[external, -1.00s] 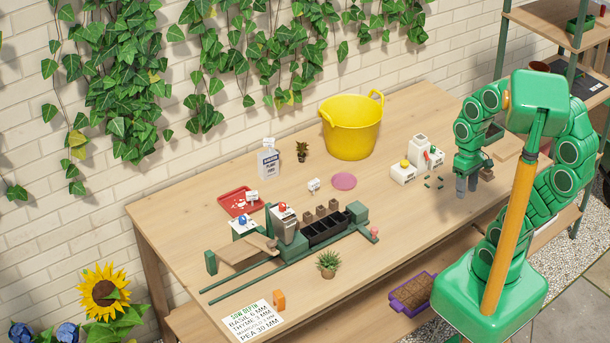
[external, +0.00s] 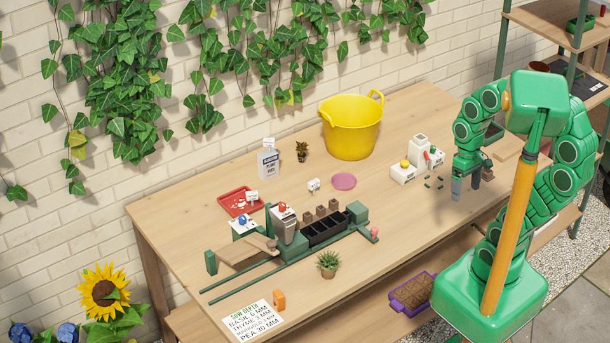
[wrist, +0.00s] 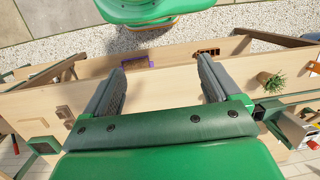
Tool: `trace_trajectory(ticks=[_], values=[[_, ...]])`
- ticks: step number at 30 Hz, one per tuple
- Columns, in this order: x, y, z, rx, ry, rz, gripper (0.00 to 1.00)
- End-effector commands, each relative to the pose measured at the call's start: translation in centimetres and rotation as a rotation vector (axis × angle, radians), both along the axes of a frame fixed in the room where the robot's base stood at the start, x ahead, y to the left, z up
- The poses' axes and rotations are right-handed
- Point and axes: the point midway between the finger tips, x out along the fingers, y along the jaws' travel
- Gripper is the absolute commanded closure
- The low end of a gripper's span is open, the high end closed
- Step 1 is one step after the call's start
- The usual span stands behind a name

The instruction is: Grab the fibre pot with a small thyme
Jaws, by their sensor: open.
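A small brown pot with a bushy green plant (external: 328,263) stands upright near the table's front edge, left of my arm. It also shows at the right of the wrist view (wrist: 270,83). A second small pot with a darker plant (external: 301,151) stands at the back, left of the yellow tub. I cannot tell the plant kinds for certain. My gripper (external: 466,187) is open and empty, pointing down over the table's right part, far from both pots. In the wrist view its two fingers (wrist: 160,68) are spread with nothing between them.
A green rail fixture with a black cell tray (external: 326,229) lies behind and left of the front pot. A yellow tub (external: 351,127), white boxes (external: 403,174), a pink disc (external: 344,181) and a red tray (external: 239,201) stand farther back. Table between my gripper and the front pot is largely clear.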

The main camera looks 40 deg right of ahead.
Motion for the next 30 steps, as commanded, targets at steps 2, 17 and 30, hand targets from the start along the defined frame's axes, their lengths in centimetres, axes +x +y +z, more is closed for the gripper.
trace_trajectory(ticks=[2,17,30], values=[[0.5,-1.3,-0.3,-0.047,0.006,-0.051,0.1],[5.8,11.4,-3.4,0.298,0.133,-0.158,0.1],[9.9,21.6,-5.3,0.538,0.334,-0.402,0.1]])
